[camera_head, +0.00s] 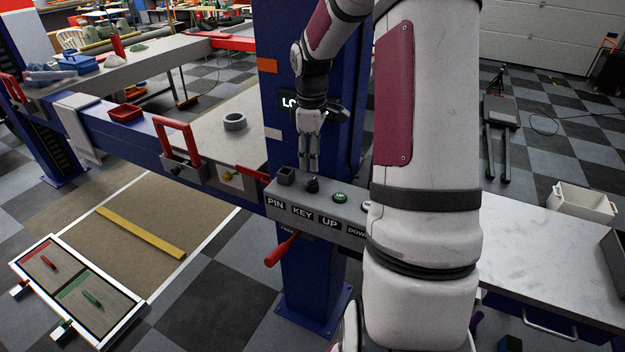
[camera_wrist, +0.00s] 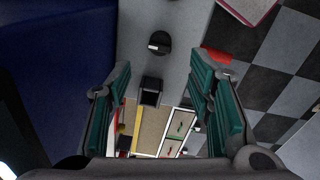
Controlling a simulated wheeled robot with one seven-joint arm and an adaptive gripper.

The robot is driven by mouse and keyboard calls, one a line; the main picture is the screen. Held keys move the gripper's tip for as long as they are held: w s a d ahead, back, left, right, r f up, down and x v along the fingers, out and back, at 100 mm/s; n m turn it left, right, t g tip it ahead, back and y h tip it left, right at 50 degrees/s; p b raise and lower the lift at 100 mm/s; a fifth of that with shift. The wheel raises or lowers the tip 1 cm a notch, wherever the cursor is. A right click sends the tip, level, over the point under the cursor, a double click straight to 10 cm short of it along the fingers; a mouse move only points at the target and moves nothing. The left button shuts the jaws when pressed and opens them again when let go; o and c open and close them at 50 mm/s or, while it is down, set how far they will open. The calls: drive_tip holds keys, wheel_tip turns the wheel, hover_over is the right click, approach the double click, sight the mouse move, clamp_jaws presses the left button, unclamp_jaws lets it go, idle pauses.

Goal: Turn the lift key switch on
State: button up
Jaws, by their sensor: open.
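The lift key switch is a black round knob (camera_head: 312,186) on top of the grey control box (camera_head: 318,208), behind the KEY label. It also shows in the wrist view (camera_wrist: 159,43), with a small light mark on its face. My gripper (camera_head: 309,168) points down just above the knob in the head view. In the wrist view my gripper (camera_wrist: 160,64) is open with nothing between its teal-lined fingers. The knob lies just beyond the fingertips, near the middle between them. I cannot tell whether the fingers touch it.
A black square pin socket (camera_head: 286,176) stands left of the key, and a green UP button (camera_head: 340,197) to its right. The blue lift post (camera_head: 272,95) rises behind the box. A red lever (camera_head: 282,249) sticks out below. My arm hides the box's right end.

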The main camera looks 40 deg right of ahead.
sight(313, 180)
wheel_tip(313, 180, down, 9)
drive_tip(key=shift+d+f, duration=0.1)
idle(0.4)
clamp_jaws()
